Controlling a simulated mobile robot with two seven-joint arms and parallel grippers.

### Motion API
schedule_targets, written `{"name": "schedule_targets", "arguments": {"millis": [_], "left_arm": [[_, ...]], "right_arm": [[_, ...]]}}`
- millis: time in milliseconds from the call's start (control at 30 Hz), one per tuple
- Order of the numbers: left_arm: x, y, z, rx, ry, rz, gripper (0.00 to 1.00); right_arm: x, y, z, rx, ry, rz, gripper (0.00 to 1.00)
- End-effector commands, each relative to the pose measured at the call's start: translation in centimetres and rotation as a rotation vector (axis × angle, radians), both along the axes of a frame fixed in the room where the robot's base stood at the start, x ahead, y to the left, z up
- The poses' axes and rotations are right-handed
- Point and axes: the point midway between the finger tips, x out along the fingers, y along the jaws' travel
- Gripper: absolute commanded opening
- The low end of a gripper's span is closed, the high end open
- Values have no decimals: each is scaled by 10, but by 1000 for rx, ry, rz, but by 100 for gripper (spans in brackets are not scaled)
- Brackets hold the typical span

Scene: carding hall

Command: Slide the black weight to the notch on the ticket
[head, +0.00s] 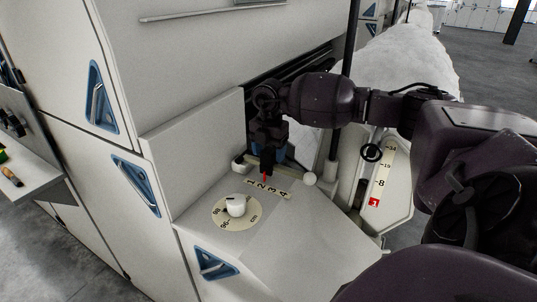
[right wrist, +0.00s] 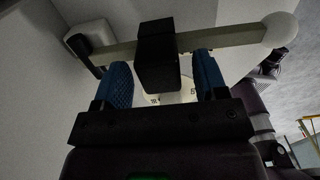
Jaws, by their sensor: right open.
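The black weight (right wrist: 157,62) sits on a pale bar (right wrist: 215,40) with a white ball (right wrist: 281,29) at one end. In the head view the weight (head: 266,163) has a red pointer below it, close to the 2 of a cream strip (head: 267,188) marked 1 to 4. My right gripper (right wrist: 164,80) is open, pointing down, with one blue finger on each side of the weight. In the head view it (head: 268,152) partly covers the bar. I cannot make out a ticket with a notch for certain. My left gripper is not in view.
A white knob (head: 236,206) stands on a round cream dial on the pale ledge (head: 290,245). At right is a slanted scale (head: 381,179) with a black ring (head: 371,152) and a red mark (head: 374,203). A tall panel (head: 209,156) bounds the ledge at left.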

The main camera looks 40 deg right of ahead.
Motion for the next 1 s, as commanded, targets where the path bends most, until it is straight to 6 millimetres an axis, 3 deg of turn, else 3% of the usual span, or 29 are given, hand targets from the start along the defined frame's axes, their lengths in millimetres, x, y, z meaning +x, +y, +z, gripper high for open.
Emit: {"name": "schedule_targets", "arguments": {"millis": [467, 867, 1000], "left_arm": [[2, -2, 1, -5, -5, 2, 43], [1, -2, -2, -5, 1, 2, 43], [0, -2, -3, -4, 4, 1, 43]], "right_arm": [[0, 0, -10, 0, -1, 1, 64], [0, 0, -10, 0, -1, 1, 3], [2, 1, -11, 2, -2, 1, 0]]}}
